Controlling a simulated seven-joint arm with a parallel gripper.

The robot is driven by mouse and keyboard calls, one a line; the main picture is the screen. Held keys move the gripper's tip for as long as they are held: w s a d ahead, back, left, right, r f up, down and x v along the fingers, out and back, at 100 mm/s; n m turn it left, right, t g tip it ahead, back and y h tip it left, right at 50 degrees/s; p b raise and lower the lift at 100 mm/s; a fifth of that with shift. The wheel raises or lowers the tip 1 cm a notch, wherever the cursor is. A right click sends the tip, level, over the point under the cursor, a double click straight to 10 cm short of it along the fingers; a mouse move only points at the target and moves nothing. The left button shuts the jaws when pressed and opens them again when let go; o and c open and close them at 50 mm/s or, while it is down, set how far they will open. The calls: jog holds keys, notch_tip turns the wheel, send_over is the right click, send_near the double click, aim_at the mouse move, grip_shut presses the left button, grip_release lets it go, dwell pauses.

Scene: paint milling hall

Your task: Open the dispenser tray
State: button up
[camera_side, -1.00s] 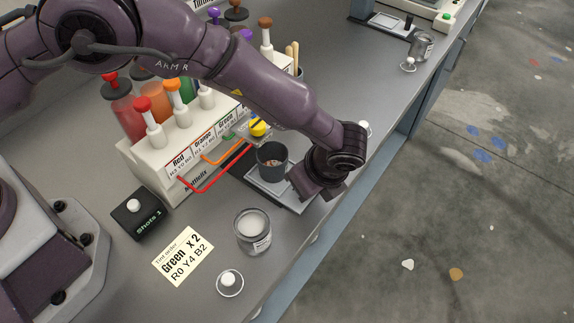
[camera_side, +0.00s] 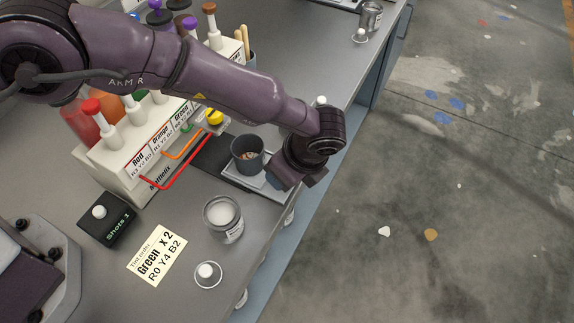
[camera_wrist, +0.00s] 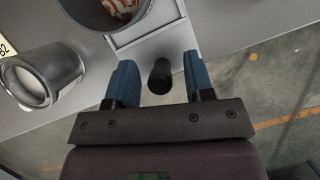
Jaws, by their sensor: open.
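The dispenser tray (camera_side: 238,184) is a grey slab sticking out from the front of the white dispenser (camera_side: 120,165). A dark cup (camera_side: 246,163) stands on it, with orange and white streaks inside in the wrist view (camera_wrist: 98,18). The tray also shows at the top of the wrist view (camera_wrist: 150,28), with a black round knob (camera_wrist: 160,77) near its outer edge. My gripper (camera_wrist: 160,66) is open, one blue finger on each side of the knob. I see gaps between both fingers and the knob. In the side view, my gripper (camera_side: 278,176) hides the knob.
A jar of white paint (camera_side: 222,215) stands left of the tray. A tint order card (camera_side: 157,256), a black "Shots 1" button box (camera_side: 107,220) and a round lid (camera_side: 208,274) lie nearby. Red and orange bent bars (camera_side: 178,172) jut from the dispenser. The bench edge drops to open floor.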

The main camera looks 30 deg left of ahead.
jog(key=v, duration=1.3)
jog(key=s+a+r+n+h, duration=0.25)
jog(key=a+r+n, duration=0.4)
jog(key=a, duration=0.35)
jog(key=s+a+r+n+h, duration=0.1)
jog(key=s+a+r+n, duration=0.3)
jog(key=a+r+n, duration=0.4)
jog(key=s+a+r+n+t, duration=0.2)
jog(key=s+a+r+n, duration=0.1)
jog(key=s+a, duration=0.3)
jog(key=s+a+r+n+t, duration=0.2)
jog(key=s+a, duration=0.4)
jog(key=a, duration=0.5)
jog(key=shift+s+a+r+n+h, duration=0.3)
jog(key=shift+r+n+h, duration=0.2)
jog(key=shift+n, duration=0.25)
